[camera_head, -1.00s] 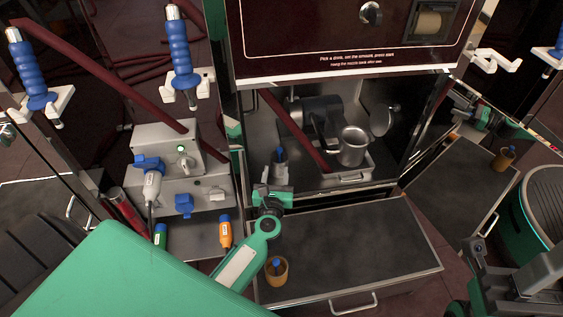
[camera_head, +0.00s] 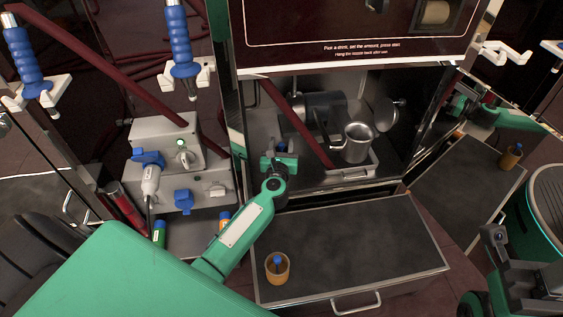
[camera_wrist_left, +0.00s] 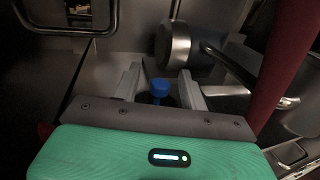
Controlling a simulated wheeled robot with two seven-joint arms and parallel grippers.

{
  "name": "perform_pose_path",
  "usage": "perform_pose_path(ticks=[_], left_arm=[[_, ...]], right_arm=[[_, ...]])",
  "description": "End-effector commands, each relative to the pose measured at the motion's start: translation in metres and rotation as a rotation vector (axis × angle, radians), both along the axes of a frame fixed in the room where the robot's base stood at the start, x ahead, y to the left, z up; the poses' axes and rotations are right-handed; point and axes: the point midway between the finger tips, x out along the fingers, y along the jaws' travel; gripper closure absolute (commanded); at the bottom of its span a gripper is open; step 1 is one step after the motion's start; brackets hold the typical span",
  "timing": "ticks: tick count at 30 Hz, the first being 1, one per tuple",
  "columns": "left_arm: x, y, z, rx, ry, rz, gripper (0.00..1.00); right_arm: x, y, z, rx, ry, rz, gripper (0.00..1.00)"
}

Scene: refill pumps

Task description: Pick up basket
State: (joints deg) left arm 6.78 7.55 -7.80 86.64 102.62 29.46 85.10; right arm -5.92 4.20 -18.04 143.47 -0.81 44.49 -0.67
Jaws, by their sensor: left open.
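My left gripper (camera_head: 280,152) reaches into the lit bay of the machine, at its left side. In the left wrist view its two grey fingers (camera_wrist_left: 160,84) are apart, on either side of a blue-topped thing (camera_wrist_left: 160,90). The lower part of that thing is hidden by my gripper, and I cannot tell whether the fingers touch it. I cannot tell surely which thing is the basket. A metal jug (camera_head: 357,142) stands in the bay to the right of my gripper. My right gripper (camera_head: 495,240) seems to show dark at the lower right, its jaws unclear.
A dark-topped drawer unit (camera_head: 370,240) stands before the bay, with a brown cup with a blue knob (camera_head: 277,265) on it. A dark red hose (camera_head: 305,130) slants through the bay. A grey box with a blue-collared nozzle (camera_head: 150,172) stands left.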

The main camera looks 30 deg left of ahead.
Motion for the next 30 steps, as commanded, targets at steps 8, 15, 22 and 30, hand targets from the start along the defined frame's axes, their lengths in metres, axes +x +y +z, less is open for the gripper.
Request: perform_pose_path(ticks=[8,15,22,30], left_arm=[[0.000,0.000,0.000,0.000,0.000,0.000,0.76],[0.000,0.000,0.001,0.000,-0.001,0.000,0.94],[0.000,0.000,0.007,-0.001,-0.001,0.000,0.94],[0.000,-0.001,0.050,-0.003,-0.002,0.000,0.94]], right_arm=[[0.000,0.000,-0.001,0.000,0.002,0.001,0.64],[0.002,0.001,-0.003,-0.001,0.010,0.002,0.64],[0.003,0.001,0.001,-0.001,0.010,0.002,0.64],[0.011,0.003,-0.005,-0.015,0.100,0.001,0.64]])
